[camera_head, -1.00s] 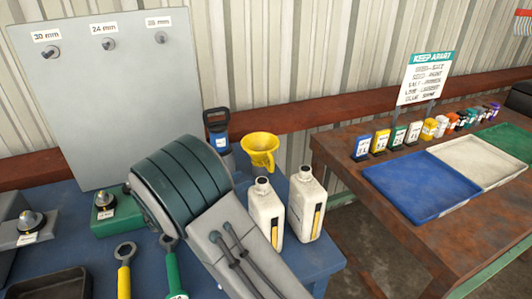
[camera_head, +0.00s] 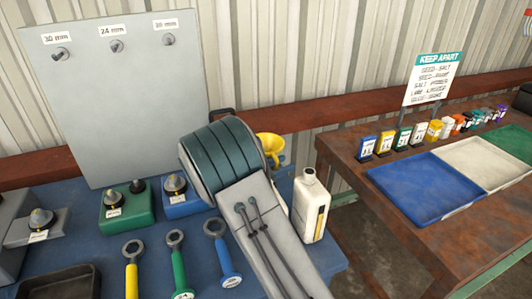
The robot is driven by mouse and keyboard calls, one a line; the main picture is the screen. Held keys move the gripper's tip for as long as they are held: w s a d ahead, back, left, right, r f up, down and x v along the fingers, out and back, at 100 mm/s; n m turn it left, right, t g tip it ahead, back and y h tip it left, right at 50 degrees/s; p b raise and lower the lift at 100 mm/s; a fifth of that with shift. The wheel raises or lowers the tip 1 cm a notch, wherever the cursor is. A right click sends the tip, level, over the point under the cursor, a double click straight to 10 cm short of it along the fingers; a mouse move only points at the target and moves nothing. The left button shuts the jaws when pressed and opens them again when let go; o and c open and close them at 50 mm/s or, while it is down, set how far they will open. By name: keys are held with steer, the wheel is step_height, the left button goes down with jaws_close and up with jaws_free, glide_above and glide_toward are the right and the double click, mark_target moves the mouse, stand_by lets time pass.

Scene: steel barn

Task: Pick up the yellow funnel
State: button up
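The yellow funnel (camera_head: 272,146) is near the back right corner of the blue table (camera_head: 80,205). Only its right part shows, past my arm, which covers the rest. My gripper is hidden behind my own arm, so I cannot see whether it is open, shut or touching the funnel.
A white bottle (camera_head: 312,207) stands in front of the funnel; a second is mostly hidden by my arm. Green (camera_head: 127,206) and blue (camera_head: 184,199) blocks and several wrenches (camera_head: 178,265) lie left of my arm.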

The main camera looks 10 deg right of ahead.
jaws_close()
